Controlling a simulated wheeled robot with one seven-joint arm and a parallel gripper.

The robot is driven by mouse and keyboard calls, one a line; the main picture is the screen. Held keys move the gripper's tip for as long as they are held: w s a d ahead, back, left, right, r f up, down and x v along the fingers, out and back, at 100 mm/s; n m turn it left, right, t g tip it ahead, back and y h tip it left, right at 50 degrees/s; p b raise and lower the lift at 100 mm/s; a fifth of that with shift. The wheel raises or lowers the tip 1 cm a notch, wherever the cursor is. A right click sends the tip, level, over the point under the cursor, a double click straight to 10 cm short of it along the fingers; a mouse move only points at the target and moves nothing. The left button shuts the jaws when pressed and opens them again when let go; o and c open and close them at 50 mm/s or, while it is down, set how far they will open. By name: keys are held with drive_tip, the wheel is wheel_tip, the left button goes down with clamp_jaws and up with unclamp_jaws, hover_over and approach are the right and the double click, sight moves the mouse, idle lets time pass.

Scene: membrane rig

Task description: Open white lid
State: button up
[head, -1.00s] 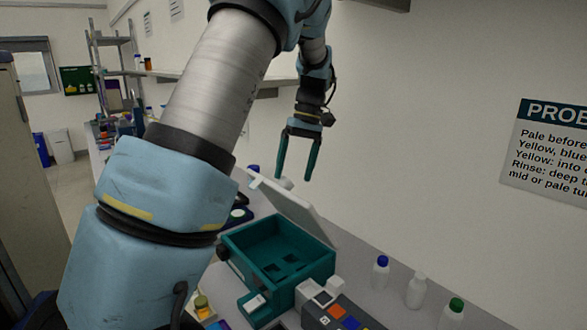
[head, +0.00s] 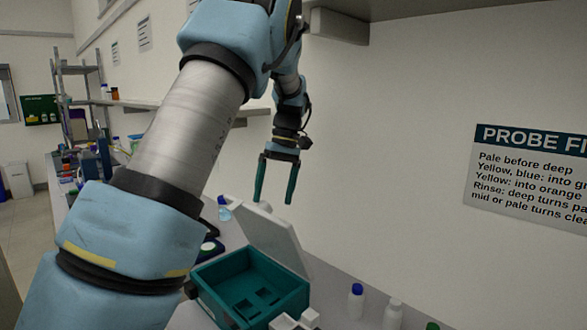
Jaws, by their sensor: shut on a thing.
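The white lid (head: 268,240) is tilted up, hinged on the teal box (head: 212,285). It leans back over the box's far right side, and the dark interior of the box shows below it. My gripper (head: 274,201) is at the lid's raised top edge, its two teal fingers pointing down and spaced apart. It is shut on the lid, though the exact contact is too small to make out.
A blue-capped bottle (head: 356,302) and a white bottle (head: 392,316) stand right of the box. White blocks (head: 296,321) sit in front of it. The wall is close behind the lid.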

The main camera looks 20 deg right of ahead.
drive_tip(key=w+d+r, duration=0.3)
drive_tip(key=d+r, duration=0.2)
drive_tip(key=d, duration=0.1)
drive_tip(key=shift+w+d+r, duration=0.15)
drive_tip(key=shift+w+d, duration=0.15)
drive_tip(key=shift+w, duration=0.1)
idle(0.5)
idle(0.4)
